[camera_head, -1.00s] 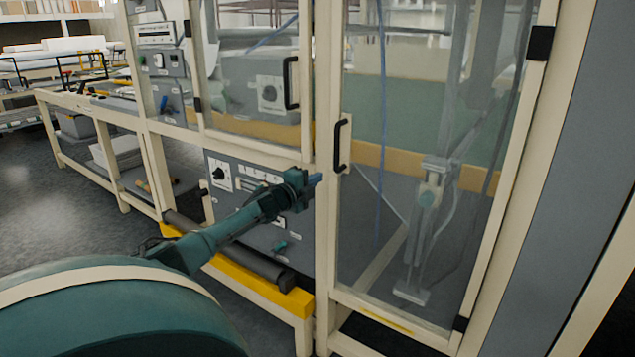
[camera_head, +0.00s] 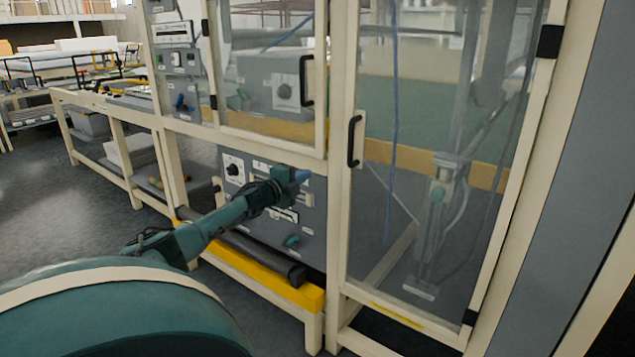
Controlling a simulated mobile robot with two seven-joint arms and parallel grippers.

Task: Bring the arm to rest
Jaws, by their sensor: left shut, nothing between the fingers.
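My left arm comes in from the lower left in teal. The left gripper is shut and holds nothing. It is in front of the grey control panel (camera_head: 312,220) of the machine, left of the tall glass door (camera_head: 430,215). I cannot tell how near it is to the panel. My right gripper is not in view.
The machine's cream frame (camera_head: 340,150) has closed glass doors with black handles (camera_head: 354,141). A dark roller (camera_head: 262,256) and a yellow beam (camera_head: 258,275) run along its low front. A long bench (camera_head: 110,101) stands at the left. Dark floor (camera_head: 60,210) is clear there.

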